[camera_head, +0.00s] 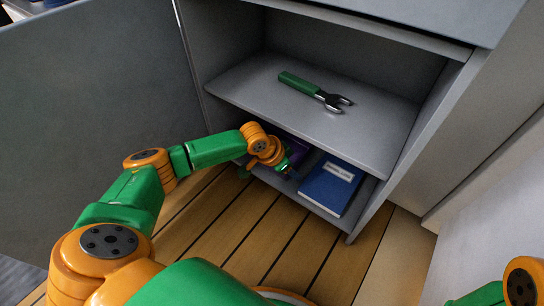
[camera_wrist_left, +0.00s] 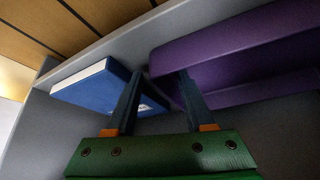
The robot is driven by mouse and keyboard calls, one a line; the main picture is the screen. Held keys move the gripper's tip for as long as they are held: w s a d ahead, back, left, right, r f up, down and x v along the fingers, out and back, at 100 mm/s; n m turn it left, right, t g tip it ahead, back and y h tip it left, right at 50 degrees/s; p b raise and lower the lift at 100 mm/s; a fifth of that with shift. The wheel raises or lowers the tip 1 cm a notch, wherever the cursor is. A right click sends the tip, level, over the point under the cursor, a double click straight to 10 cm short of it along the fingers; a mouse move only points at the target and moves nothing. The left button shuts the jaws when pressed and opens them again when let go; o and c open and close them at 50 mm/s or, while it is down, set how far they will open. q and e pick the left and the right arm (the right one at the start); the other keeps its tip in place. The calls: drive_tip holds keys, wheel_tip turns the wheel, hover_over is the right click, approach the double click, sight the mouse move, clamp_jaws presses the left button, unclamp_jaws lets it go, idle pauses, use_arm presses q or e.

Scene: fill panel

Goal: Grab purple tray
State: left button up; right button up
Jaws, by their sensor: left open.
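The purple tray (camera_head: 299,148) lies on the lower shelf of the cabinet, largely hidden behind my left wrist in the head view. In the left wrist view the purple tray (camera_wrist_left: 245,45) fills the upper right, with a raised rim and a hollow side. In the head view the left gripper (camera_head: 287,171) is at the lower shelf's opening. My right gripper is out of view.
A blue book (camera_head: 331,184) lies right of the tray, and the left finger overlaps the book (camera_wrist_left: 98,86) in the wrist view. A green-handled wrench (camera_head: 316,92) lies on the upper shelf (camera_head: 240,85). An open grey door (camera_head: 90,110) stands left.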

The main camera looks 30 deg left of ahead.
use_arm(q)
clamp_jaws()
idle(1.4)
